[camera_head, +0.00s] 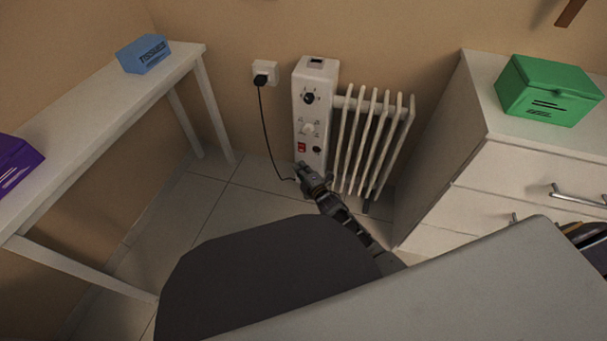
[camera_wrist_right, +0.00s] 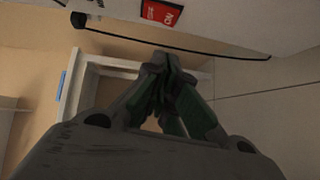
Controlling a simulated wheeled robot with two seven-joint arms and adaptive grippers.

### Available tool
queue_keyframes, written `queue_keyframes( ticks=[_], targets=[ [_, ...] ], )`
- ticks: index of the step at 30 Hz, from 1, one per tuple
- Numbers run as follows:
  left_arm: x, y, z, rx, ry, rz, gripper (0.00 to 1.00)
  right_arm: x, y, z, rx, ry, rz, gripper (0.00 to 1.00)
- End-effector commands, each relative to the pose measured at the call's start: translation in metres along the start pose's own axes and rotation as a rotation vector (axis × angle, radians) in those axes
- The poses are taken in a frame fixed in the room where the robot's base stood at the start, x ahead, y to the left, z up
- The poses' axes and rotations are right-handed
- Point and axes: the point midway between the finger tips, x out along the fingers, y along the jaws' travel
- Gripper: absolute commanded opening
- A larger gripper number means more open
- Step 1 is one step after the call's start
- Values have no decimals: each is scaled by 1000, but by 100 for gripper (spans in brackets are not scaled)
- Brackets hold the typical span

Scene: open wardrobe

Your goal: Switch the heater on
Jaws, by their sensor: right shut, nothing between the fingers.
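The heater (camera_head: 316,75) is a white radiator with a control panel on its front and pale fins to its right, standing against the wall. The panel has dark and white knobs and a red switch (camera_head: 302,147) at its lower left. The red switch also shows in the right wrist view (camera_wrist_right: 161,12), near the top. My right gripper (camera_head: 302,168) is shut and empty, just below the red switch in the head view. In the wrist view its fingertips (camera_wrist_right: 166,62) are together, apart from the switch. My left gripper is not in view.
A black cord runs from the wall socket (camera_head: 265,73) down to the heater's lower part. A white table (camera_head: 105,95) with a blue box (camera_head: 144,54) and a purple box (camera_head: 14,163) stands left. A white drawer cabinet (camera_head: 440,160) with a green box (camera_head: 547,92) stands right. Floor left of the heater is clear.

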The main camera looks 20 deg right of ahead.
Motion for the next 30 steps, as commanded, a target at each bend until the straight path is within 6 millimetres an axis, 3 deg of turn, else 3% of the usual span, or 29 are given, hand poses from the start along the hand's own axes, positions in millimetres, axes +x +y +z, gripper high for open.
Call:
queue_keyframes(
  ticks=[9, 15, 30],
  targets=[
    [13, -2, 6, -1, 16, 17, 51, 30, -1, 1, 1, -1, 1, 0],
    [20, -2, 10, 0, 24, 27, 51, 41, -1, 14, -1, 0, 0, 0],
    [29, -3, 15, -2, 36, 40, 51, 55, 0, 28, 0, 0, 0, 0]
  ],
)
